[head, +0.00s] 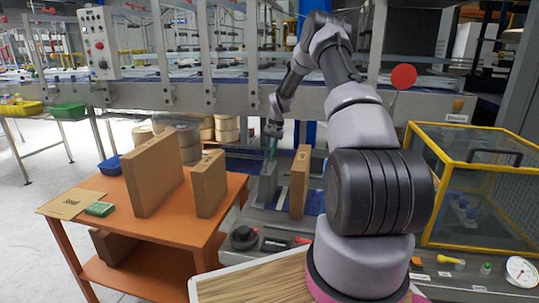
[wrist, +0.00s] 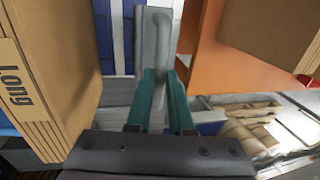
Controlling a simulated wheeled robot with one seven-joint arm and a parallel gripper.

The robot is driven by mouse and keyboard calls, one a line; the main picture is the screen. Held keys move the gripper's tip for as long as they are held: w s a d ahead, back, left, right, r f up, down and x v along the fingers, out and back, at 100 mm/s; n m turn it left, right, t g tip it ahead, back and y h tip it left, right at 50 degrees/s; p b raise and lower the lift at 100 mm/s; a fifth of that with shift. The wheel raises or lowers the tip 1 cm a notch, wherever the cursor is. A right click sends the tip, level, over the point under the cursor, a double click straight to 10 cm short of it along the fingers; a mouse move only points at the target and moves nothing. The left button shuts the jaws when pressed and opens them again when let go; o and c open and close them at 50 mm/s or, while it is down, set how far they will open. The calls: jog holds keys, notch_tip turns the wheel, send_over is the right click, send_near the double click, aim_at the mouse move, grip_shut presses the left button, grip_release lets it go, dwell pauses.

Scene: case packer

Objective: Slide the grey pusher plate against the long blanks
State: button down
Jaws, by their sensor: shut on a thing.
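The grey pusher plate (head: 267,184) stands upright in the machine's magazine in the head view. It also shows in the wrist view (wrist: 146,42), with its grey handle between my fingers. My gripper (head: 271,150) is shut on that handle; its green fingers (wrist: 162,85) close on it from both sides. The long blanks (head: 300,182), a tall brown cardboard stack, stand to the right of the plate in the head view. In the wrist view they are on the left (wrist: 50,60), marked "Long". A gap shows between plate and blanks.
A yellow-framed guard (head: 470,185) stands on the right. A black knob (head: 243,237) sits in front of the magazine.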

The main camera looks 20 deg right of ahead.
jog(key=s+d, duration=0.1)
jog(key=d, duration=0.1)
jog(key=s+d, duration=0.1)
jog(key=shift+s+d, duration=0.2)
jog(key=shift+d, duration=0.15)
jog(key=c, duration=0.8)
grip_release()
jog(key=shift+r, duration=0.15)
notch_tip(320, 180, up, 10)
jog(key=s+d, duration=0.1)
jog(key=shift+d+r, duration=0.2)
jog(key=shift+d, duration=0.15)
jog(key=shift+s, duration=0.1)
